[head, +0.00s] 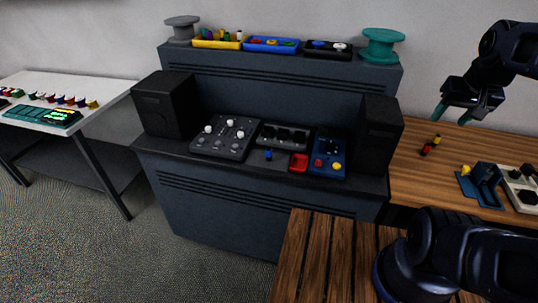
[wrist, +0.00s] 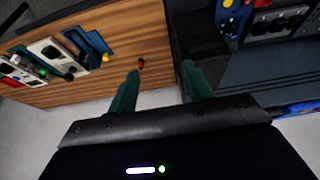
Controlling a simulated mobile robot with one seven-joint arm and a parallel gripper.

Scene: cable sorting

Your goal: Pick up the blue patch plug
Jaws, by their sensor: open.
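A small blue plug (head: 268,155) stands on the dark console desk, in front of the black module and left of a red tray. I cannot pick it out in the wrist view. My gripper (head: 452,115) is at the upper right of the head view, above the wooden table and far to the right of the blue plug. In the wrist view, my gripper (wrist: 160,70) has its two green fingers apart with nothing between them.
A black speaker (head: 378,135) stands on the console between the blue plug and my gripper. A red tray (head: 299,162) and a blue box (head: 327,158) are beside the plug.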

